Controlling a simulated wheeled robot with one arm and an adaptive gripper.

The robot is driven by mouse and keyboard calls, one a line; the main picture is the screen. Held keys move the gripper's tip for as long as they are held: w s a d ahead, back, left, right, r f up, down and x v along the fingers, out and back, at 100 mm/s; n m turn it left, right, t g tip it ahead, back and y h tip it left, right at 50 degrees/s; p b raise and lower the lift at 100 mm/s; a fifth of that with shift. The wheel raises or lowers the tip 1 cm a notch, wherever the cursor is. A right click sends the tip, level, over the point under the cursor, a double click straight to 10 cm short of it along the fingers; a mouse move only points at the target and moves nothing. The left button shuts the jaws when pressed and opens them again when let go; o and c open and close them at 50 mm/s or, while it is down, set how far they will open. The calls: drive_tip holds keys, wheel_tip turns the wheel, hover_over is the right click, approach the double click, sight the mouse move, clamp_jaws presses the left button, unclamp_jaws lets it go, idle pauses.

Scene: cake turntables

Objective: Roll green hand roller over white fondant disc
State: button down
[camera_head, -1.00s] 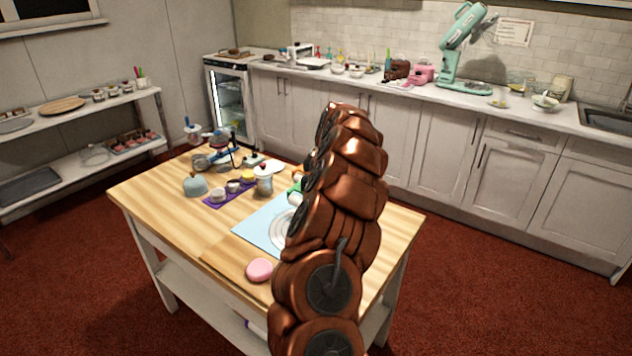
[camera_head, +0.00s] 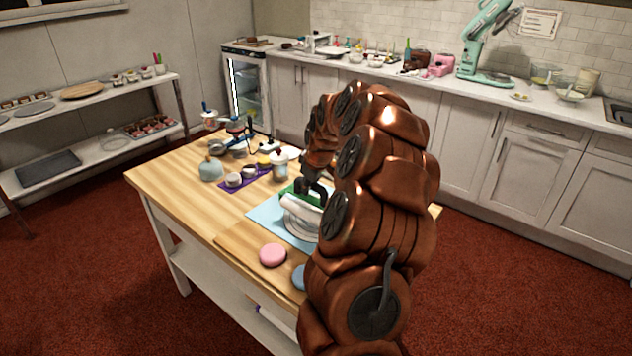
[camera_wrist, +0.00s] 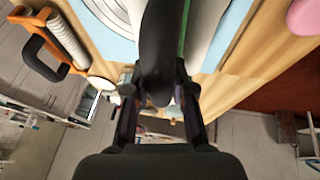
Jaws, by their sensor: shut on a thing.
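The green hand roller (camera_head: 292,187) has a white cylinder (camera_head: 304,202) and a dark handle. My gripper (camera_head: 312,187) is shut on that handle, above the blue mat. In the wrist view the black handle (camera_wrist: 162,40) runs between the fingers of my gripper (camera_wrist: 160,88), with the white cylinder (camera_wrist: 205,30) beside it. The white fondant disc (camera_head: 300,226) lies on the blue mat (camera_head: 264,214), partly hidden by the roller and my arm. Its edge shows in the wrist view (camera_wrist: 112,12). I cannot tell whether the cylinder touches the disc.
A pink disc (camera_head: 272,254) and a partly hidden blue disc (camera_head: 298,277) lie near the table's front edge. Small pots on a purple mat (camera_head: 262,184) and a white jar (camera_head: 280,166) stand behind. An orange roller (camera_wrist: 42,50) shows in the wrist view.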

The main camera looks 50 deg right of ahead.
drive_tip(key=shift+a+r, duration=0.1)
drive_tip(key=shift+a, duration=1.05)
drive_tip(key=shift+w+d+f, duration=0.15)
drive_tip(key=shift+d, duration=1.6)
drive_tip(key=shift+w+d+f, duration=0.1)
drive_tip(key=shift+d+f, duration=0.05)
drive_tip(key=shift+d, duration=1.55)
drive_tip(key=shift+f+b, duration=0.8)
drive_tip(key=shift+f, duration=0.5)
